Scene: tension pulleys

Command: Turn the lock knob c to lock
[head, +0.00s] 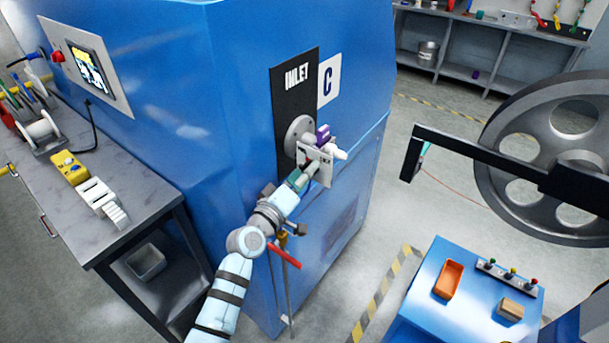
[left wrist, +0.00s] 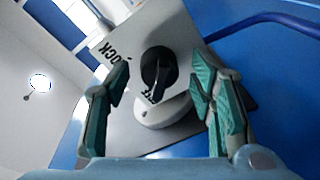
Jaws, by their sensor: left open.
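The lock knob c (left wrist: 158,72) is a round black knob with a raised grip bar on a pale plate, seen in the left wrist view. The word LOCK shows on the plate at its upper left, and other lettering beside the knob is partly covered. My left gripper (left wrist: 163,95) is open, with one green-padded finger on each side of the knob, apart from it. In the head view my left gripper (head: 306,172) is at the lock plate (head: 322,170) beside the INLET panel (head: 292,105); the knob is hidden there. My right gripper is not in view.
The blue machine (head: 225,90) fills the middle, with a white C sign (head: 329,80). A large grey wheel (head: 505,140) and a blue table (head: 425,300) with an orange tray stand right.

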